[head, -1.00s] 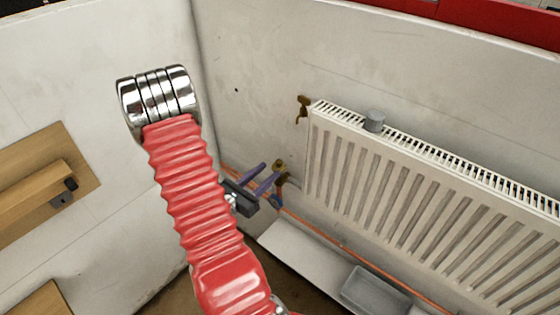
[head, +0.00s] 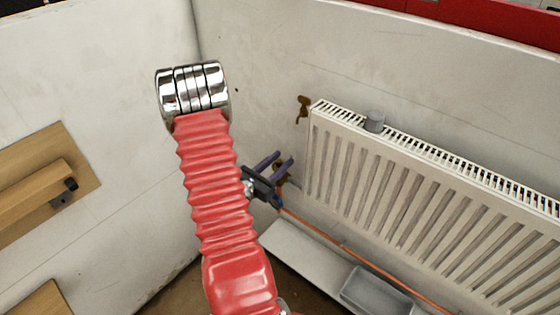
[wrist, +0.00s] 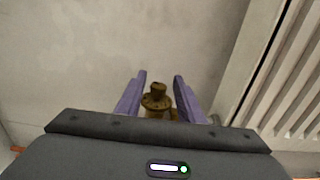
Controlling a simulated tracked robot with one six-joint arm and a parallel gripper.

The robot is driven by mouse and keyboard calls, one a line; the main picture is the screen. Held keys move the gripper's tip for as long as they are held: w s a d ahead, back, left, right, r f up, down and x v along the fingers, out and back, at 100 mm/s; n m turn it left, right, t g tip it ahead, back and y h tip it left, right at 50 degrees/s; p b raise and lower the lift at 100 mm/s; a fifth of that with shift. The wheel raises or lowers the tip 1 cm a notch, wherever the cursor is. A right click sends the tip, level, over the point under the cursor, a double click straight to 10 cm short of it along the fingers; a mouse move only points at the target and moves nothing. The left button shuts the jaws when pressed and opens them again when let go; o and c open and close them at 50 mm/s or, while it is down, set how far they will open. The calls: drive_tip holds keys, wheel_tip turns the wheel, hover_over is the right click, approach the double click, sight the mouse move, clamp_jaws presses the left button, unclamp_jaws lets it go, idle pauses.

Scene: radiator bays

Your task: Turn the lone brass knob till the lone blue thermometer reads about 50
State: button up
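The brass knob (wrist: 157,97) on its valve shows between my two purple fingers in the wrist view. My gripper (wrist: 160,76) is open, with gaps visible on both sides of the knob; I cannot tell whether either finger touches it. In the head view my gripper (head: 278,162) is at the valve left of the radiator, and its fingers partly hide the brass valve (head: 281,181). A small blue part (head: 277,201) shows below the gripper near the pipe; I cannot tell whether it is the thermometer. No reading is legible.
A copper pipe (head: 330,239) runs below. A grey tray (head: 375,290) lies under the radiator. A wooden piece (head: 35,185) is on the left wall.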

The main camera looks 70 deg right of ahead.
clamp_jaws()
drive_tip(key=shift+s+d, duration=0.15)
drive_tip(key=shift+d, duration=0.1)
drive_tip(key=shift+a, duration=0.3)
drive_tip(key=shift+a+f+m+g+y, duration=0.1)
drive_tip(key=shift+m+g+y, duration=0.2)
drive_tip(key=shift+g, duration=0.3)
drive_tip(key=shift+m+g+y, duration=1.4)
drive_tip(key=shift+m+g, duration=0.2)
drive_tip(key=shift+g, duration=0.4)
drive_tip(key=shift+m+g+y, duration=0.7)
drive_tip(key=shift+g+y, duration=0.1)
drive_tip(key=shift+m+g+y, duration=1.4)
drive_tip(key=shift+m+y, duration=0.4)
drive_tip(key=shift+y, duration=0.6)
